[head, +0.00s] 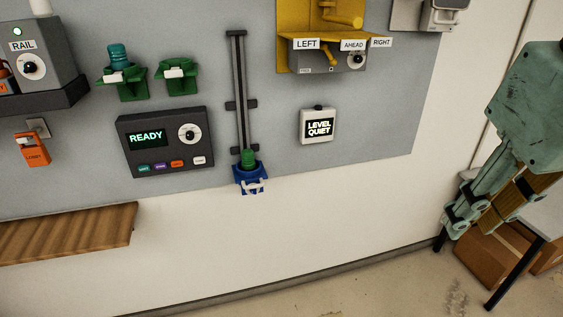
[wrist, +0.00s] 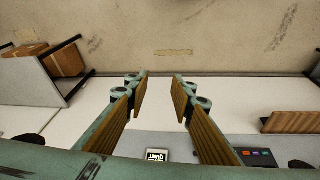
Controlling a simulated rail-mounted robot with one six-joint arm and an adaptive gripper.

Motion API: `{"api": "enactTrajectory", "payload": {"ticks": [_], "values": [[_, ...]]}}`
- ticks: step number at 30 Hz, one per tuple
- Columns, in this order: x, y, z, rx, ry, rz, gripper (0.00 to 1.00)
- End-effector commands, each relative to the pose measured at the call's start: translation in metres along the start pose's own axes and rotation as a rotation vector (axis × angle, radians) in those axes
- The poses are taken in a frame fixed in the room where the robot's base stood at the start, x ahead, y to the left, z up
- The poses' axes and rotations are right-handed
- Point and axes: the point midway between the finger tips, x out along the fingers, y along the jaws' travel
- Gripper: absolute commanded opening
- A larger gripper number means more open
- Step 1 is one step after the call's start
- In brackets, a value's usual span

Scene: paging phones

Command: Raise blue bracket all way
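The blue bracket (head: 251,180) sits at the bottom end of a dark vertical rail (head: 239,90) on the grey wall panel in the head view. A green ribbed piece (head: 248,157) stands in it, and a white handle-like part shows on its front. My gripper (head: 464,225) is at the right of the head view, well apart from the bracket. In the wrist view my gripper (wrist: 161,83) has its two wood-toned fingers spread, with nothing between them. The bracket is not visible in the wrist view.
A READY box (head: 165,143) and green holders (head: 178,75) are left of the rail. A LEVEL QUIET display (head: 318,126) and yellow unit (head: 325,30) are to its right. A wooden shelf (head: 70,232) juts out lower left. Boxes (head: 490,255) stand behind my gripper.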

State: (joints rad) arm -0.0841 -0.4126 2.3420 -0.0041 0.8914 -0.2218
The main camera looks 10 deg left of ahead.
Motion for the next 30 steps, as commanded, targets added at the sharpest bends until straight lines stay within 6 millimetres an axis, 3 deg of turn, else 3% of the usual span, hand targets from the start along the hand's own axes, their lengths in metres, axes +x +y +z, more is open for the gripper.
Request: {"api": "enactTrajectory", "payload": {"ticks": [14, 30], "values": [[0.017, -0.011, -0.095, -0.255, -0.012, -0.026, 0.23], [0.053, -0.039, -0.196, -0.545, -0.019, -0.056, 0.23]]}}
